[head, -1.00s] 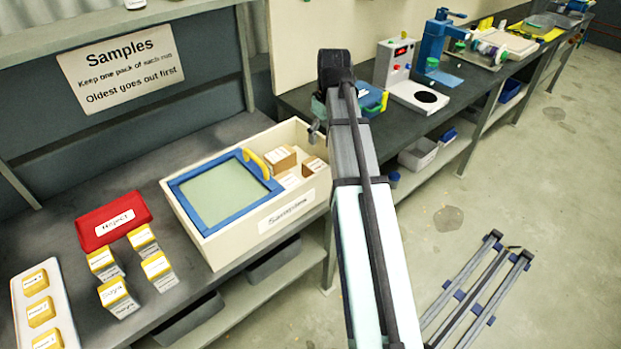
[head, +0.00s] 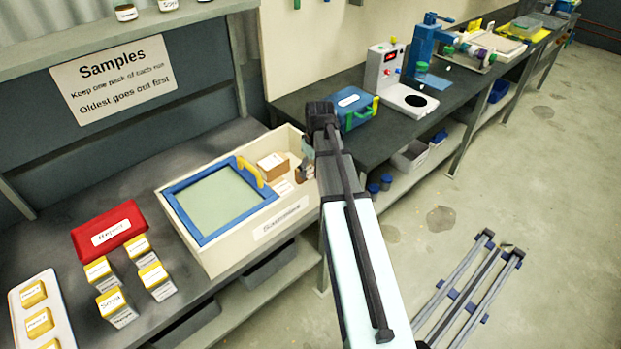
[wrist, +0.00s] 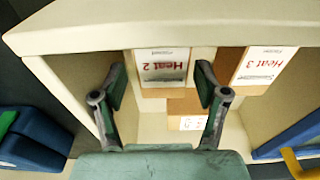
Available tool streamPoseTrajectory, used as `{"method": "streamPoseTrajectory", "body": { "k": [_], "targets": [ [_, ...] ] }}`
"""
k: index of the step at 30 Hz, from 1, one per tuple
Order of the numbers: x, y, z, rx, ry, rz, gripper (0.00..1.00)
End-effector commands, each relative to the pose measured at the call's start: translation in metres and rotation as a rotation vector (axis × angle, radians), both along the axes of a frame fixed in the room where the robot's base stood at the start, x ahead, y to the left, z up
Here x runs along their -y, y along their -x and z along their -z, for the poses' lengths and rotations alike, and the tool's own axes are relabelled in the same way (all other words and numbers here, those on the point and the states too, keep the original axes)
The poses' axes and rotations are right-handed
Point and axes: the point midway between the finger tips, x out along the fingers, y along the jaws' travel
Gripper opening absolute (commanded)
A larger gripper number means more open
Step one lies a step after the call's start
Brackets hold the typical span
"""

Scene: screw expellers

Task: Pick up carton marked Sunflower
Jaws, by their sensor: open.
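The cream samples box (head: 281,229) stands on the left bench with several cartons inside, right of a blue-framed lid. In the wrist view, a carton with a white "Heat 2" label (wrist: 162,66) shows between my fingers. A brown carton labelled "Heat 3" (wrist: 258,68) is to its right, and another white-labelled carton (wrist: 188,122) lies nearer my palm. The small words on the labels are too blurred to tell which reads Sunflower. My gripper (wrist: 162,95) is open and empty over the box; in the head view it (head: 305,170) is at the box's right end.
The blue-framed lid (head: 181,198) with a yellow handle (head: 250,172) covers the left of the box. The box's walls surround the cartons closely. A red Reject tray (head: 108,230) and several yellow-topped packs stand left. A blue case (head: 353,107) is behind my arm.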

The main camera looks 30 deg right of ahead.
Motion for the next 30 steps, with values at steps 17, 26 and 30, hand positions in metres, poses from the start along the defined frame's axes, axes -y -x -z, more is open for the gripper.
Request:
{"method": "streamPoseTrajectory", "body": {
  "k": [17, 26, 30],
  "targets": [
    [-0.005, -0.008, 0.049, -0.001, 0.0, 0.001, 0.73],
    [-0.005, -0.008, 0.05, 0.0, 0.001, 0.001, 0.59],
    [-0.005, -0.008, 0.05, 0.0, 0.001, 0.001, 0.14]
  ]
}}
